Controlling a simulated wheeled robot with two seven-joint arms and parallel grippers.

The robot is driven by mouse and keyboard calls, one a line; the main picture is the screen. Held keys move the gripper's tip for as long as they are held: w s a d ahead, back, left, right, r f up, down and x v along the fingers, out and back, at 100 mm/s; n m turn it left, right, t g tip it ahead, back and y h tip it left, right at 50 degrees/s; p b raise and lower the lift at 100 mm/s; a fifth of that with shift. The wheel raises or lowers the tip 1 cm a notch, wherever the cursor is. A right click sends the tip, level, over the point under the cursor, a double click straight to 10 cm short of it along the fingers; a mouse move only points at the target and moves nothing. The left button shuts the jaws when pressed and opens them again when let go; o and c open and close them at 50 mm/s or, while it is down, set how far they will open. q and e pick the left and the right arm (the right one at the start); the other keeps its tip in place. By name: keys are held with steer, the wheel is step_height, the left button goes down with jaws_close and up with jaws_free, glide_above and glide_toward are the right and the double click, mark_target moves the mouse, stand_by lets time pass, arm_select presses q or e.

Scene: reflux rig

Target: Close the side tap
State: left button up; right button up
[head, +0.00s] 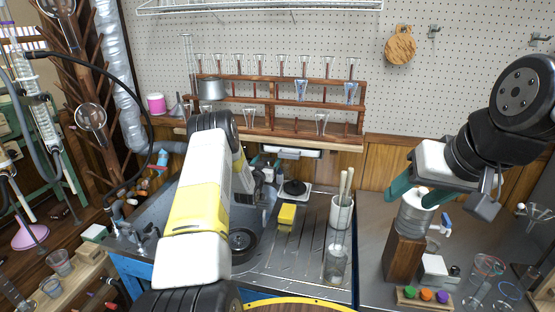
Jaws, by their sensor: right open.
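A pale cylindrical vessel (414,217) stands upright on a wooden block (402,258) at the right. A small tap with a blue handle (446,221) sticks out from its right side; the handle appears steeply tilted, and I cannot tell whether the tap is open. My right gripper (418,194) is open, its teal fingers on either side of the vessel's top, above and left of the tap. I cannot tell whether they touch the vessel. My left gripper (264,187) is over the sink area, partly hidden behind my own arm; its jaws are unclear.
A metal sink (170,218) and grooved drainboard (305,262) fill the middle. A white box (437,270), coloured caps (426,295) and glassware crowd the front right.

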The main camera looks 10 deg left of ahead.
arm_select(q)
steer(key=shift+s, duration=0.1)
steer(key=s, duration=0.7)
steer(key=shift+s+a, duration=0.2)
steer(key=shift+s, duration=0.1)
steer(key=shift+s+f, duration=0.1)
